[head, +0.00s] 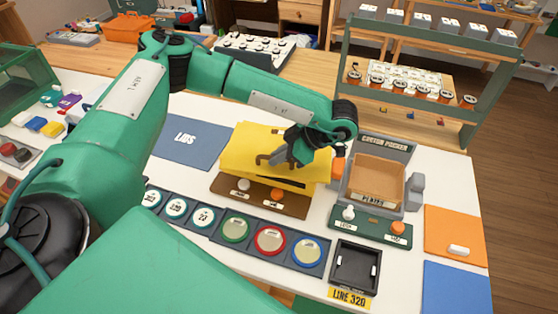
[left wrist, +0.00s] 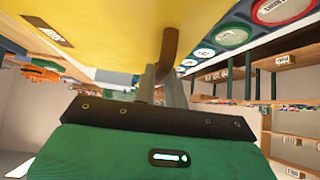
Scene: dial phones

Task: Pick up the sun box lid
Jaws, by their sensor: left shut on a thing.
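The yellow sun box lid (head: 245,142) has a brown handle (left wrist: 170,45) and is at the middle of the white table, over a brown base (head: 232,192) with two knobs. My left gripper (head: 277,158) reaches down to it from the right and is shut on the handle. In the left wrist view the yellow surface (left wrist: 110,22) fills the top, and the brown handle stands between the fingers (left wrist: 160,82). Whether the lid touches what is below it I cannot tell. My right gripper is not in view.
A blue mat marked LIDS (head: 192,143) lies bare at left of the lid. A row of dials (head: 235,230) lies in front. A grey machine with a tan tray (head: 377,178) stands close at right. A green shelf (head: 405,75) rises behind.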

